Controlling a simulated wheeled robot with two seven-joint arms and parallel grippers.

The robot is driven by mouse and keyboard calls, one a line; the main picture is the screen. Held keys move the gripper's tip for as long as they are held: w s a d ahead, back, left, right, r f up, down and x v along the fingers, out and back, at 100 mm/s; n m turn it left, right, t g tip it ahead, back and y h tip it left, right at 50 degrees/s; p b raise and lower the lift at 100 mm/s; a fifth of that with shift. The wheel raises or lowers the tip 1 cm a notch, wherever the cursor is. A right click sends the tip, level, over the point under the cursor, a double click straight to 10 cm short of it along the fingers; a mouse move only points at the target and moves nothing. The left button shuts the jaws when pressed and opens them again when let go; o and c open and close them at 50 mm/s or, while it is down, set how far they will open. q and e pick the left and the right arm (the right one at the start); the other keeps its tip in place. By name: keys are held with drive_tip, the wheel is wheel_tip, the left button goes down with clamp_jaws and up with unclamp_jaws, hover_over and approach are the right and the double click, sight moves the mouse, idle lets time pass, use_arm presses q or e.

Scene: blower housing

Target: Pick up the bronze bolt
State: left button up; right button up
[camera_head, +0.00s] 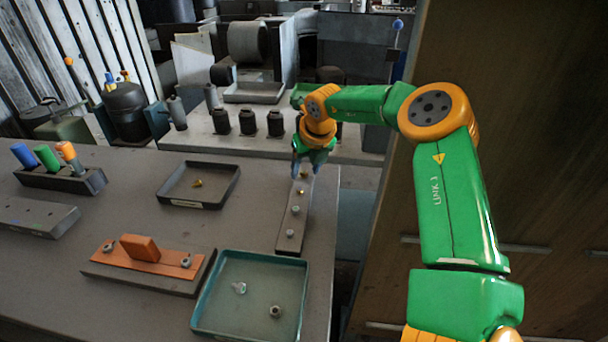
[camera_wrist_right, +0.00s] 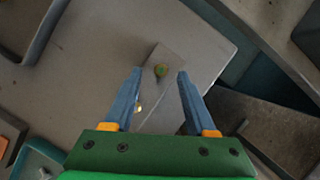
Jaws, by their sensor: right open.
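A narrow grey block (camera_head: 293,222) near the table's right edge carries a row of bolts. At its far end, the wrist view shows a small brownish-green bolt head (camera_wrist_right: 160,70), which may be the bronze bolt. A gold-coloured bolt (camera_head: 299,191) sits nearer along the block; a gold piece (camera_wrist_right: 138,108) also shows beside the left finger in the wrist view. My right gripper (camera_head: 303,172) points down over the block's far end. Its blue fingers (camera_wrist_right: 158,80) are open either side of the far bolt, with nothing held. In the head view the fingers partly hide that bolt. My left gripper is not seen.
A dark tray (camera_head: 219,201) holds a small gold piece (camera_head: 197,183). A teal tray (camera_head: 200,310) in front holds two small parts. An orange fixture (camera_head: 140,249) and a rack of coloured handles (camera_head: 62,182) stand left. Silver bolts (camera_head: 295,210) sit on the block's near half.

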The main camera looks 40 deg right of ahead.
drive_tip(key=shift+f+b, duration=0.3)
drive_tip(key=shift+b, duration=0.1)
idle(0.3)
clamp_jaws()
